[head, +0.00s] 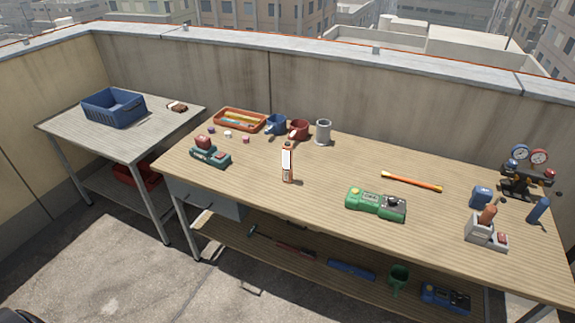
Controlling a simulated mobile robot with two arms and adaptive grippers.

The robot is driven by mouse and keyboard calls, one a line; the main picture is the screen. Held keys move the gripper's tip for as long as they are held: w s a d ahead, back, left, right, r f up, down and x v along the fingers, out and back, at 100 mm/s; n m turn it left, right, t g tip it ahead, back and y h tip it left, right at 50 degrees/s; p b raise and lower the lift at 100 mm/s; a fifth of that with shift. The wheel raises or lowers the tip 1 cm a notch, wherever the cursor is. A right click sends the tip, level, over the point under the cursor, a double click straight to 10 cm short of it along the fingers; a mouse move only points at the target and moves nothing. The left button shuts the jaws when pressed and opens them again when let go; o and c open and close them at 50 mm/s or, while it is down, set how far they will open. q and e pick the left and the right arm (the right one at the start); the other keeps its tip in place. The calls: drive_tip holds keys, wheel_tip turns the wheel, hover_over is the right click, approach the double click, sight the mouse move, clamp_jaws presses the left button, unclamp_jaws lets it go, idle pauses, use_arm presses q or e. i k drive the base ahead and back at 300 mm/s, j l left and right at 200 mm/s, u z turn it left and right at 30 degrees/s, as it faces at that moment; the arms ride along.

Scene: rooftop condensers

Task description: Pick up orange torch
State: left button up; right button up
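A long slim orange tool (411,181) with yellowish ends lies on the right half of the wooden workbench (330,210), behind the green device. A short orange-brown cylinder (488,214) stands upright in a light grey holder (479,233) near the bench's right end. An upright orange-and-white container (287,162) stands near the bench's middle. I cannot tell for certain which of these is the orange torch. Neither of my grippers is in view.
A green device (376,204), blue cylinder (538,209) and gauge set (527,173) are on the bench. A side table (75,128) holds a blue crate (113,107). Concrete floor (110,270) is clear in front.

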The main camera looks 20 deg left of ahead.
sight(286, 152)
drive_tip(key=i+j, duration=0.5)
drive_tip(key=j, duration=0.25)
drive_tip(key=i+j, duration=0.2)
drive_tip(key=j, duration=0.15)
drive_tip(key=i+j, duration=0.25)
drive_tip(key=j, duration=0.15)
drive_tip(key=i+j+z, duration=0.1)
drive_tip(key=i+j, duration=0.15)
drive_tip(key=j, duration=0.1)
